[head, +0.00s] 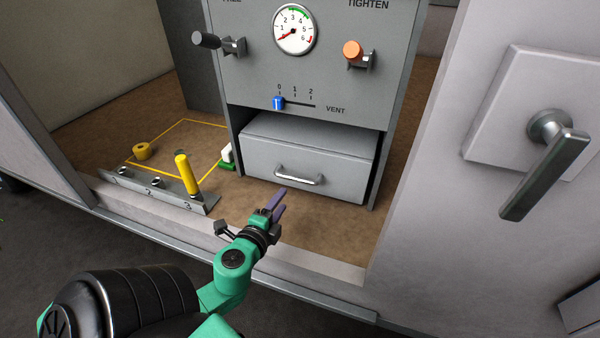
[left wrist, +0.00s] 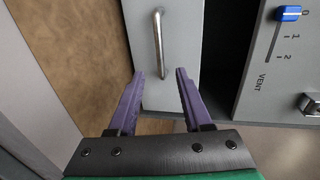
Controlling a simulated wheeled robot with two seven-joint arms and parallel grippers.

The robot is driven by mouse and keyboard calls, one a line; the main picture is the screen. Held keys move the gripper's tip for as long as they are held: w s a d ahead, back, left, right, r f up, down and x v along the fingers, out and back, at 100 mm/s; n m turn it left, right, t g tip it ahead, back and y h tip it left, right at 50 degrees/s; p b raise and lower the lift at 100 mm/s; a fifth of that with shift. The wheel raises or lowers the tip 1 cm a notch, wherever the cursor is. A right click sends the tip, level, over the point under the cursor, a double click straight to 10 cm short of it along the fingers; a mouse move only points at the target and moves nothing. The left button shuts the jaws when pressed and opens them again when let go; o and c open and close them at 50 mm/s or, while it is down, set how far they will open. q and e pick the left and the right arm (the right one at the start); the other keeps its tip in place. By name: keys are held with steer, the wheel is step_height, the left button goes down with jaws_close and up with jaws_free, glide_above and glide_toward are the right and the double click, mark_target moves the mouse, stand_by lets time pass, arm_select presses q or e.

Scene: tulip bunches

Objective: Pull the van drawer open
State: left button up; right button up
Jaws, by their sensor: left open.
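The van drawer (head: 305,168) is a grey box front under the control panel, and it looks shut or nearly so. Its silver bar handle (head: 299,176) runs across the front. In the left wrist view the drawer front (left wrist: 182,60) and handle (left wrist: 158,42) show ahead of the fingers. My left gripper (head: 279,200), with purple fingers, is open and empty just in front of and below the handle. In the left wrist view the handle lies beyond the fingertips (left wrist: 160,74), roughly between their lines, not touched. My right gripper is not in view.
Above the drawer is a grey panel (head: 335,75) with a gauge (head: 295,30), an orange knob (head: 352,50) and a blue vent slider (head: 278,102). Left on the floor are a numbered rail (head: 155,190) and a yellow post (head: 187,174). A door with a lever handle (head: 548,170) stands right.

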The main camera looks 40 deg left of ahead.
mark_target(296, 180)
arm_select(q)
steer(key=x, duration=1.2)
steer(key=shift+a, duration=0.1)
steer(key=shift+w+a, duration=0.15)
steer(key=shift+w, duration=0.2)
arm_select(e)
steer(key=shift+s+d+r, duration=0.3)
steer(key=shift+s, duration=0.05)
arm_select(q)
jaws_close()
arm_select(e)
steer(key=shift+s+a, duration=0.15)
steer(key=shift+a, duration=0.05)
arm_select(q)
steer(key=shift+f, duration=0.1)
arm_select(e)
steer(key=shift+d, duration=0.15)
